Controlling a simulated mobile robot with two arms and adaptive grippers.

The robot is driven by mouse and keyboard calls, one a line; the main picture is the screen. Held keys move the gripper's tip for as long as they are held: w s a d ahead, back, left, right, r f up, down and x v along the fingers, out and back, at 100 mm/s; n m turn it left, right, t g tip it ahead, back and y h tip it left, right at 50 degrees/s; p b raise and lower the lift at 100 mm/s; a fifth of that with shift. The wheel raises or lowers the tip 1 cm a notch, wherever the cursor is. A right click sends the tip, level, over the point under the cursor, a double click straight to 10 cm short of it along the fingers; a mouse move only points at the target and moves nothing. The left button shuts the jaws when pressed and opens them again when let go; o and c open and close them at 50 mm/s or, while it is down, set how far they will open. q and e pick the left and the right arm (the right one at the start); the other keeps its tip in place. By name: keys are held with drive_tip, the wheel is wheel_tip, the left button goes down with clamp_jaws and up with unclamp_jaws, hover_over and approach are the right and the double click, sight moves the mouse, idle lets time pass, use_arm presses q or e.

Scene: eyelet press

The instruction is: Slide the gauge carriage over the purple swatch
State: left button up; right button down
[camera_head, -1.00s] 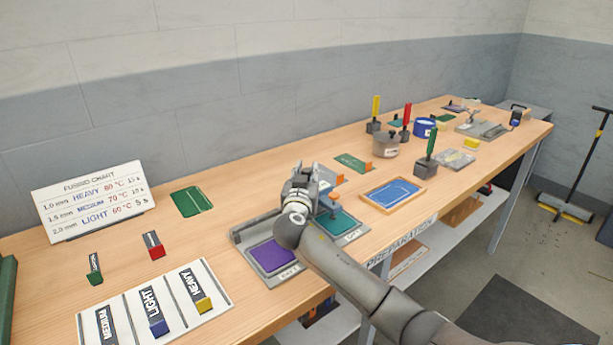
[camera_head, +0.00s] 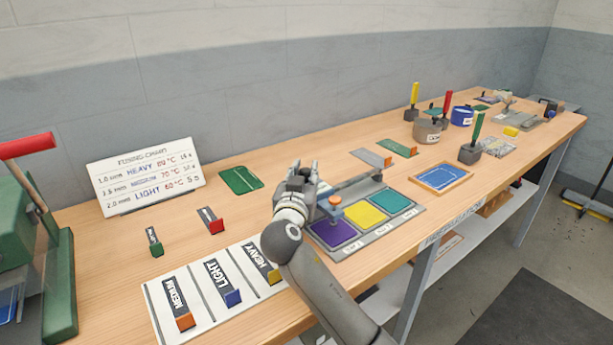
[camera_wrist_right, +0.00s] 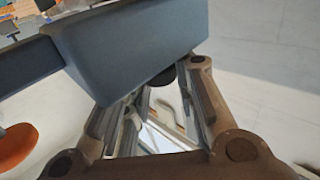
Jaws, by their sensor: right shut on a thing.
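The gauge board (camera_head: 378,232) lies on the bench with a purple swatch (camera_head: 333,236), a yellow swatch (camera_head: 366,214) and a teal swatch (camera_head: 396,201) in a row. A rail (camera_head: 357,182) runs along its far side. The gauge carriage has an orange disc (camera_head: 335,202) on a grey post, standing over the far part of the purple swatch in the head view. My right gripper (camera_head: 301,172) is at the rail's left end, shut on the carriage. The carriage's grey-blue block (camera_wrist_right: 135,45) fills much of the wrist view, with the orange disc (camera_wrist_right: 16,146) at left. My left gripper is out of view.
A white board with weight labels (camera_head: 215,288) lies left of the gauge. A green press with a red handle (camera_head: 40,230) stands at far left. A blue framed panel (camera_head: 441,177) lies to the right. The fusing chart (camera_head: 146,176) stands behind.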

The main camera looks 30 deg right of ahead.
drive_tip(key=shift+a, duration=0.2)
drive_tip(key=shift+f, duration=0.1)
drive_tip(key=c, duration=1.5)
unclamp_jaws()
drive_tip(key=shift+o, duration=1.3)
drive_tip(key=shift+a, duration=0.15)
drive_tip(key=shift+o, duration=0.2)
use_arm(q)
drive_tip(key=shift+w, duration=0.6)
use_arm(e)
drive_tip(key=v, duration=0.7)
drive_tip(key=shift+s, duration=0.2)
